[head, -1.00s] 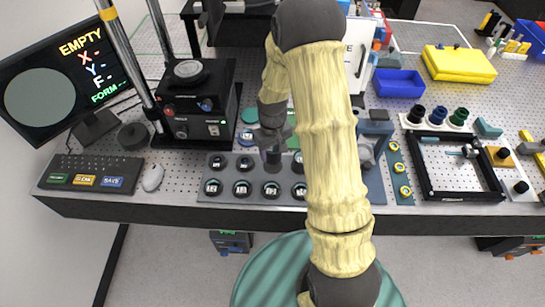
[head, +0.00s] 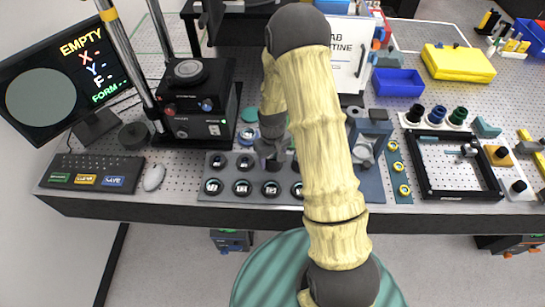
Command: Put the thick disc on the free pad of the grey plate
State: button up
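The grey plate (head: 227,172) lies near the front edge of the bench, with several round dark-rimmed pads in two rows. Several pads in the front row show pale, marked centres, such as the disc at the front left (head: 213,187). My gripper (head: 272,160) points down over the back row of the plate, near its middle. Its fingers are small and dark, and I cannot tell whether a disc is between them. My arm covers the right part of the plate. I cannot tell which disc is the thick one or which pad is free.
A black instrument (head: 190,105) stands behind the plate, left of my gripper. A monitor (head: 60,80) reads EMPTY. A keyboard (head: 95,173) and mouse (head: 154,177) lie left. A blue-grey fixture (head: 371,180), black square frame (head: 430,194) and blue bin (head: 398,82) are right.

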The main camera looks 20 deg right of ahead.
aim_at(273, 156)
jog(key=shift+o, duration=1.2)
notch_tip(273, 156, up, 12)
jog(key=b, duration=0.2)
jog(key=shift+r+b, duration=0.15)
jog(key=shift+b, duration=0.2)
jog(key=shift+s, duration=0.1)
jog(key=s+r+m+t, duration=0.1)
jog(key=s+r, duration=0.1)
jog(key=s, duration=0.5)
jog(key=s+r+m+t, duration=0.1)
jog(key=s+r+m, duration=0.1)
jog(key=s, duration=0.5)
jog(key=shift+s+r+t, duration=0.25)
jog(key=shift+r+t, duration=0.05)
jog(key=shift+r, duration=0.45)
